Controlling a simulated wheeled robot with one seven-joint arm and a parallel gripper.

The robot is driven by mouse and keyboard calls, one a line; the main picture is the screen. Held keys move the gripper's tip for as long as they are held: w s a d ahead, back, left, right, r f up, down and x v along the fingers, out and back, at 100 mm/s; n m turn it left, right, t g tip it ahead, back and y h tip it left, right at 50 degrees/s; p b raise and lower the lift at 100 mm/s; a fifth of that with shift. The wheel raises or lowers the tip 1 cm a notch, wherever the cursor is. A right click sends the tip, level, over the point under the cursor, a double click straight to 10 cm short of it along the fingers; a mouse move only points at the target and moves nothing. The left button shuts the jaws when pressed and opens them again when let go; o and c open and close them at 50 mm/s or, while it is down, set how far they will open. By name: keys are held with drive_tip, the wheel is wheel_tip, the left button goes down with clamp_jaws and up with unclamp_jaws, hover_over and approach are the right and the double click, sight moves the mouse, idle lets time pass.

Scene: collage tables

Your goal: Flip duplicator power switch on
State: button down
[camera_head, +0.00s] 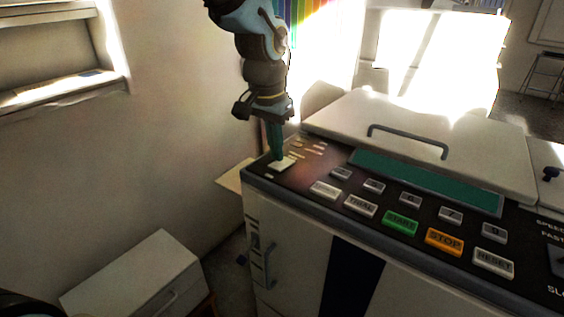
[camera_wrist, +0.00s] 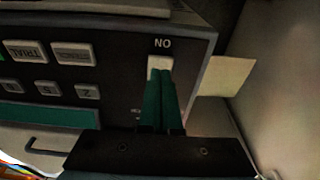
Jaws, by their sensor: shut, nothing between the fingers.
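The duplicator (camera_head: 290,235) is a large pale machine with a dark control panel on top. Its white power switch (camera_head: 282,165) sits at the panel's left corner. In the wrist view the switch (camera_wrist: 160,63) lies beside letters that read "ON" upside down. My gripper (camera_head: 275,156) points down over the switch, its green fingers shut together and empty. In the wrist view the fingertips (camera_wrist: 160,74) reach the switch's edge and cover part of it. They look to be touching it or just above it; I cannot tell which.
The panel carries several buttons, among them a green START (camera_head: 400,222) and an orange STOP (camera_head: 444,241). A grey lid handle (camera_head: 407,140) stands up behind. A wall is close on the left, and a small white cabinet (camera_head: 135,275) stands below.

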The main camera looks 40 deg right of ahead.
sight(276, 166)
drive_tip(key=shift+f+b, duration=0.6)
drive_tip(key=shift+f, duration=0.3)
idle(0.6)
drive_tip(key=shift+r, duration=0.15)
drive_tip(key=shift+r+p, duration=3)
drive_tip(key=shift+r, duration=0.45)
drive_tip(key=shift+f, duration=0.1)
drive_tip(key=w+a+f+n+t+y, duration=0.1)
drive_tip(key=w+a+n, duration=0.4)
drive_tip(key=a, duration=0.6)
drive_tip(key=w+a+n, duration=0.2)
drive_tip(key=w+a, duration=0.5)
drive_tip(key=a, duration=0.4)
drive_tip(key=s+a+f+n, duration=0.1)
drive_tip(key=a+n, duration=0.2)
drive_tip(key=a, duration=0.6)
drive_tip(key=s+a+f+n, duration=0.1)
drive_tip(key=s+a+n, duration=0.1)
drive_tip(key=a, duration=0.8)
drive_tip(key=shift+n+y, duration=0.3)
drive_tip(key=shift+n, duration=0.6)
